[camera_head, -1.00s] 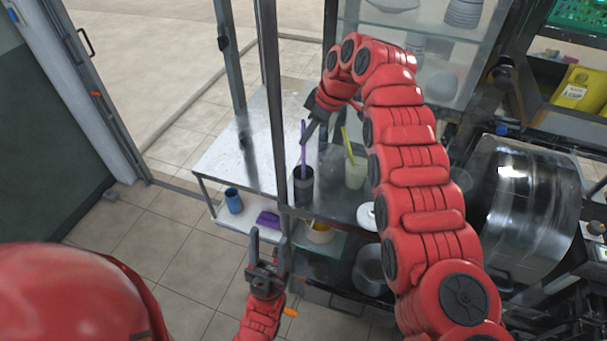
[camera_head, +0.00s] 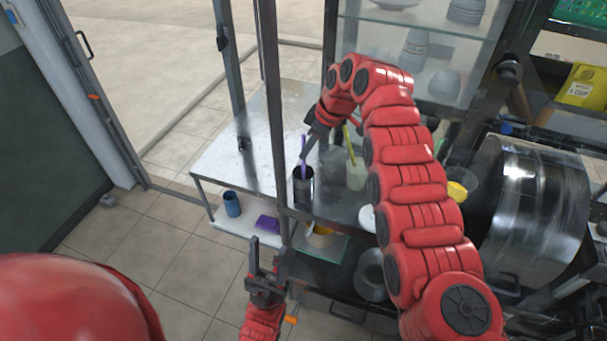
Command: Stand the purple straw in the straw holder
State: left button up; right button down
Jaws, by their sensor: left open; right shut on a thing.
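The purple straw (camera_head: 303,171) is upright, with its lower part inside the dark cylindrical straw holder (camera_head: 303,190) on the metal counter. The holder's wall hides the straw's lower end, so I cannot tell whether it touches the bottom. My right gripper (camera_head: 306,155) reaches in from above and is shut on the straw just above the holder's rim. My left gripper (camera_head: 266,265) is open and empty, low in front of the counter, apart from the straw and the holder.
A glass with a yellow-green straw (camera_head: 356,175) stands right of the holder. A dark upright post (camera_head: 271,120) stands close on the left. A blue cup (camera_head: 232,203) and a purple item (camera_head: 268,223) sit on the lower shelf. The metal press drum (camera_head: 530,205) is at right.

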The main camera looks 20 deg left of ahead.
aim_at(303, 135)
jog(key=shift+f, duration=0.2)
jog(key=c, duration=0.9)
grip_release()
jog(key=shift+r, duration=0.1)
notch_tip(303, 135, up, 7)
jog(key=p, duration=0.4)
jog(key=shift+r, duration=0.1)
jog(key=shift+f, duration=0.2)
